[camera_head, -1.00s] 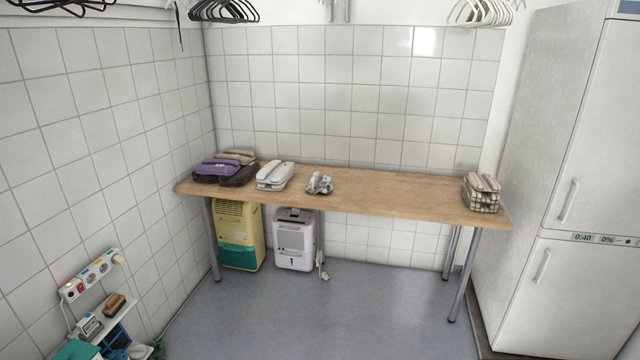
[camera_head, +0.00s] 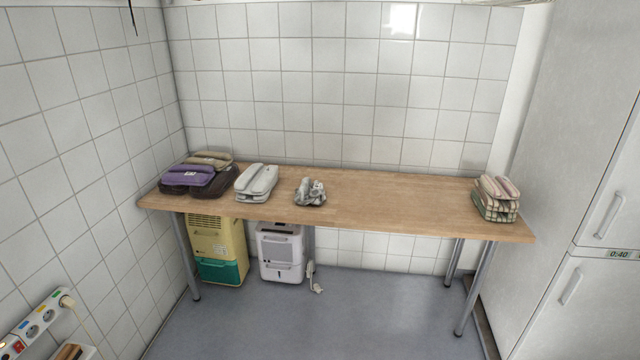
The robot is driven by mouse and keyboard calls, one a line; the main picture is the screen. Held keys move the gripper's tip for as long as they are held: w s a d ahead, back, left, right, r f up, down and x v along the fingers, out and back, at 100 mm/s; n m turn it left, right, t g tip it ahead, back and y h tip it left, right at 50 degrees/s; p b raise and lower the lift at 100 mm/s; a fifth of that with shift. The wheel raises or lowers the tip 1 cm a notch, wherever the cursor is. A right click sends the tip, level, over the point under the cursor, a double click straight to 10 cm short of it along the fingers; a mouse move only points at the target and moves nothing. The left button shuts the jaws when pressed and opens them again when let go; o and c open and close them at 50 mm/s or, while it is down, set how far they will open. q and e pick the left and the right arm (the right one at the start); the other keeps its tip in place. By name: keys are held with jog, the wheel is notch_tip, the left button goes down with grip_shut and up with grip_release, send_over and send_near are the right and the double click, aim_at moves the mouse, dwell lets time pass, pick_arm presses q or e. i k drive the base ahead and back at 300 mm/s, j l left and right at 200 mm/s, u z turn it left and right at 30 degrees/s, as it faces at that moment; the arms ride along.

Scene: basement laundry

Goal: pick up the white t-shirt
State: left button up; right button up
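A white folded garment (camera_head: 256,182), which looks like the white t-shirt, lies on the left part of the wooden table (camera_head: 400,205). A crumpled grey-white cloth (camera_head: 310,191) lies just to its right, apart from it. To its left is a pile with a purple folded garment (camera_head: 195,175), a dark brown one (camera_head: 214,187) and a beige one (camera_head: 212,158). Neither of my grippers is in view.
Folded striped and checked cloths (camera_head: 497,199) are stacked at the table's right end. The table's middle is bare. A yellow-green unit (camera_head: 217,248) and a white unit (camera_head: 281,252) stand under it. A tall white cabinet (camera_head: 580,150) stands right. The grey floor (camera_head: 330,325) in front is clear.

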aim_at(314, 193)
jog(key=i+j+z, duration=0.3)
jog(key=i+j, duration=0.35)
jog(key=i, duration=0.3)
jog(key=i+j+z, duration=0.25)
jog(key=i+j, duration=0.6)
